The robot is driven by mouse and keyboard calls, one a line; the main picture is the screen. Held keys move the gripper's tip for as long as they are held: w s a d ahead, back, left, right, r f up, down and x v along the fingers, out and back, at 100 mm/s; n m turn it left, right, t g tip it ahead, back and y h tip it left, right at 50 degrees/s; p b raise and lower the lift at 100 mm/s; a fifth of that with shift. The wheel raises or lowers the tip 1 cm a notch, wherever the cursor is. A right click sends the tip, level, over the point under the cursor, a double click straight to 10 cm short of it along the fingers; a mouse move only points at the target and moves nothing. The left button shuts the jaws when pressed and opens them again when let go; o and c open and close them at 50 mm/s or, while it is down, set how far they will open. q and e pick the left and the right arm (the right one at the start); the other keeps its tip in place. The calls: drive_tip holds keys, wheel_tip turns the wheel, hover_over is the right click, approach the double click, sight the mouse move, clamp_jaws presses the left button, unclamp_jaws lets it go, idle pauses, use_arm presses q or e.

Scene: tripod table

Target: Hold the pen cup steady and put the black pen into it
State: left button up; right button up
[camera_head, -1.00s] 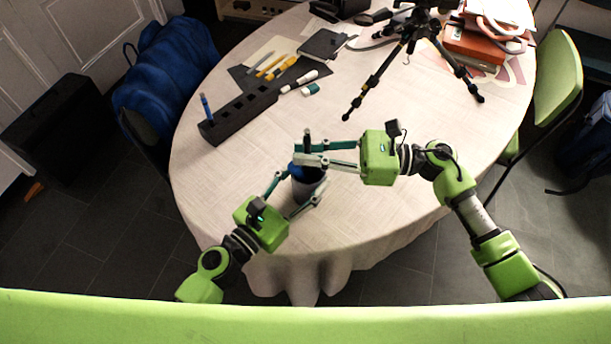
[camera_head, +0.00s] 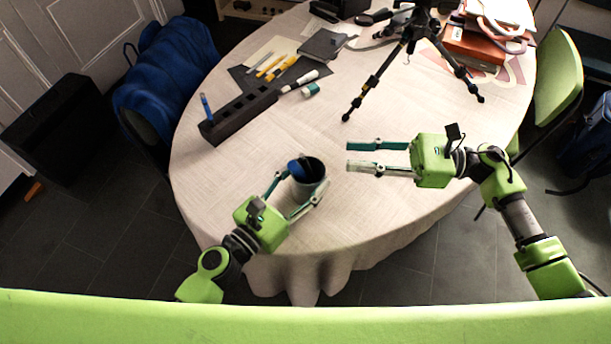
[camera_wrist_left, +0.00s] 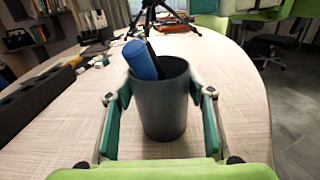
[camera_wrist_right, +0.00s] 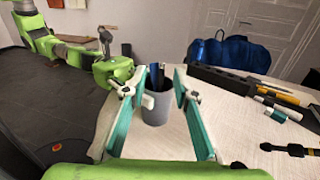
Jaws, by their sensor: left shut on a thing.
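The dark grey pen cup (camera_head: 312,183) stands upright on the table near its front edge. My left gripper (camera_head: 298,191) is shut around the cup, with a finger on each side, as the left wrist view (camera_wrist_left: 160,100) shows. Inside the cup are a thick blue marker (camera_wrist_left: 140,60) and a thin black pen (camera_wrist_left: 153,58), which leans against the rim beside it. The black pen also shows in the right wrist view (camera_wrist_right: 160,76). My right gripper (camera_head: 347,157) is open and empty, to the right of the cup and apart from it.
A black slotted holder (camera_head: 238,115) with a blue pen (camera_head: 205,104) stands at the left. Yellow markers and a notebook (camera_head: 322,44) lie behind it. A black tripod (camera_head: 405,50) stands at the back.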

drive_tip(key=shift+s+d, duration=0.1)
drive_tip(key=shift+d, duration=0.7)
use_arm(q)
drive_tip(key=o, duration=1.3)
drive_tip(key=v, duration=1.2)
